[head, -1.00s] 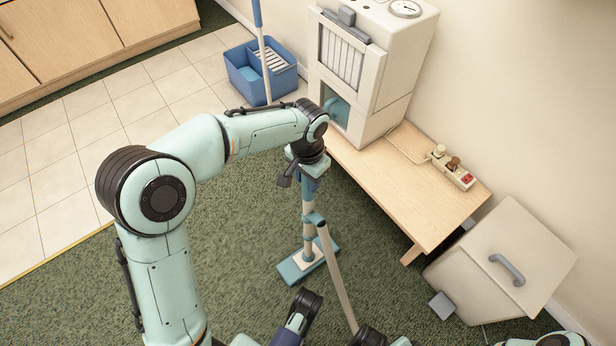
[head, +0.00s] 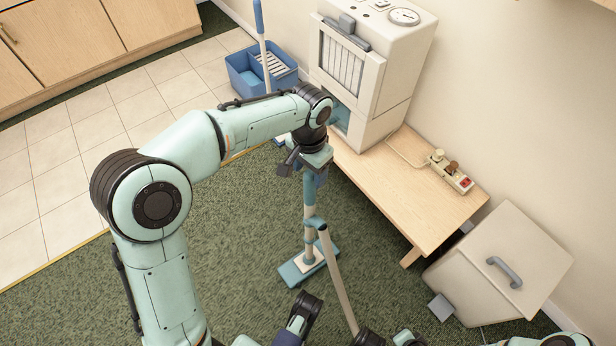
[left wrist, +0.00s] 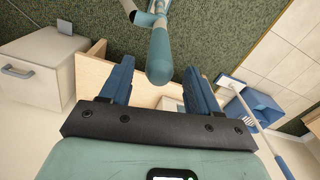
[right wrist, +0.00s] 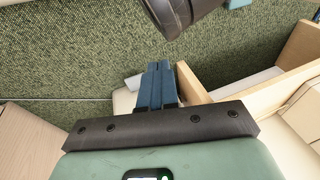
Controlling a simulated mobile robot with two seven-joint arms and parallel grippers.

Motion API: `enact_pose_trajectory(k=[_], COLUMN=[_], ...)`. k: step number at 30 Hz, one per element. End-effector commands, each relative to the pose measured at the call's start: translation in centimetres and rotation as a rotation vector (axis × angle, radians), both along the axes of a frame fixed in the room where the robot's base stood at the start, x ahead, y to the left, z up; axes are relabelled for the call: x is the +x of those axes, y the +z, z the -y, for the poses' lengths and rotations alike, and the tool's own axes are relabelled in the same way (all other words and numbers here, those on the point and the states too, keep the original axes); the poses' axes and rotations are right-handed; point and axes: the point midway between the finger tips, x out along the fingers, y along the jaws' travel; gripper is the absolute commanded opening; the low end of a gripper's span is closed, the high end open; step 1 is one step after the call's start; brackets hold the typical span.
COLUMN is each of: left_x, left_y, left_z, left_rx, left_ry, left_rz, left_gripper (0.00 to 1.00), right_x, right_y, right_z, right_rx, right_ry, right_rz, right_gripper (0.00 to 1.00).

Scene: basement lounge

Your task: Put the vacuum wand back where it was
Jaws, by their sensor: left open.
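The vacuum wand (head: 309,212) is a teal and beige tube standing upright on the green carpet, with a flat teal and white floor head (head: 308,268) at its foot. A beige side tube (head: 340,280) slants from its collar toward the lower right. My left gripper (head: 319,178) is open at the wand's top end. In the left wrist view, the rounded teal wand end (left wrist: 160,58) lies ahead, in line with the gap between the blue fingers (left wrist: 158,78); I cannot tell how far off it is. My right gripper (right wrist: 154,68) is shut and empty.
A wooden bench (head: 410,185) with a white cabinet (head: 375,75) and a power strip (head: 452,172) stands right of the wand. A white bin (head: 490,275) is at lower right. A blue bucket (head: 240,80) with a mop handle (head: 260,30) is behind. Carpet left of the wand is free.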

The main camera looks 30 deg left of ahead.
Motion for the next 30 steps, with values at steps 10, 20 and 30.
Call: enact_pose_trajectory(k=[10, 20, 30], left_x=[0.0, 0.0, 0.0], left_y=[5.7, 6.1, 6.1], left_z=[0.0, 0.0, 0.0], left_rx=[-0.001, -0.001, -0.001], left_ry=[0.001, 0.001, 0.001], left_rz=[0.001, 0.000, -0.001], left_gripper=[0.61, 0.61, 0.61], right_x=[-2.6, -3.0, -2.9], right_y=[2.0, 2.0, 2.0], right_z=[-1.5, -1.6, -1.6], right_rx=[0.035, 0.039, 0.039], right_ry=[0.029, 0.033, 0.032], right_rz=[-0.067, -0.077, -0.075], right_gripper=[0.00, 0.00, 0.00])
